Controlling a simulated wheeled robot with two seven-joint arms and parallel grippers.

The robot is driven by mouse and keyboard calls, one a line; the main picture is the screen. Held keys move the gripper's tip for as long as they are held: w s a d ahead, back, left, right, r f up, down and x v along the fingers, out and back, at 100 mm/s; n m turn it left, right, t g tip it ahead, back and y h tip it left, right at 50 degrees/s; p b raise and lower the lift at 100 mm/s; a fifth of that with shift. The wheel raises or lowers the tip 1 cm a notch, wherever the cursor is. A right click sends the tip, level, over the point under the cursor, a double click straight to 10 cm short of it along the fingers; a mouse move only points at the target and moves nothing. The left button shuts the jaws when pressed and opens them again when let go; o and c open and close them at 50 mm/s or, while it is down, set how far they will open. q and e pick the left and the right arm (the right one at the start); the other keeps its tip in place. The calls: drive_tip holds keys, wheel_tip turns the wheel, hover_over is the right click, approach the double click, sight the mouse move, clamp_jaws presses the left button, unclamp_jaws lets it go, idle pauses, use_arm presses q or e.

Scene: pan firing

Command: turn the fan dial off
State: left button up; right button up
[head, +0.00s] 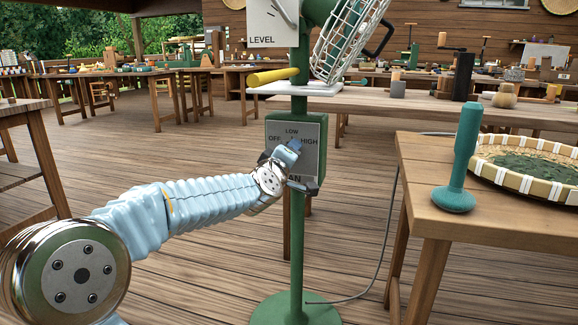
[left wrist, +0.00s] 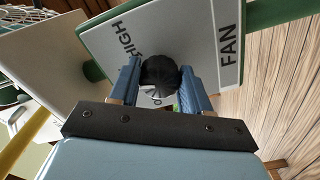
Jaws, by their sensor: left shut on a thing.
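The fan's green control box carries a grey panel (head: 312,160) marked OFF, LOW, HIGH and FAN, on a green post. My left gripper (head: 293,148) is at the panel and covers the dial in the head view. In the left wrist view the dark round dial (left wrist: 160,76) sits between the blue fingers of my left gripper (left wrist: 158,88), which are shut on it. The HIGH and FAN labels show beside it in that view. Which label the dial points at cannot be told. My right gripper is in neither view.
Above the box are a white shelf (head: 318,89) with a yellow rod (head: 272,77), a LEVEL panel (head: 268,24) and a wire fan cage (head: 345,42). At right a wooden table (head: 415,155) holds a green tool (head: 463,150) and a woven tray (head: 510,178). A cable crosses the floor.

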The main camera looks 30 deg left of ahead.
use_arm(q)
drive_tip(key=shift+r+n+b, duration=0.15)
drive_tip(key=shift+n+b, duration=1)
drive_tip(key=shift+n, duration=2.6)
drive_tip(key=shift+r+n+b, duration=0.1)
drive_tip(key=shift+n+b, duration=1.05)
drive_tip(key=shift+n, duration=2.6)
drive_tip(key=o, duration=1.1)
drive_tip(key=shift+c, duration=0.2)
drive_tip(key=shift+s, duration=0.1)
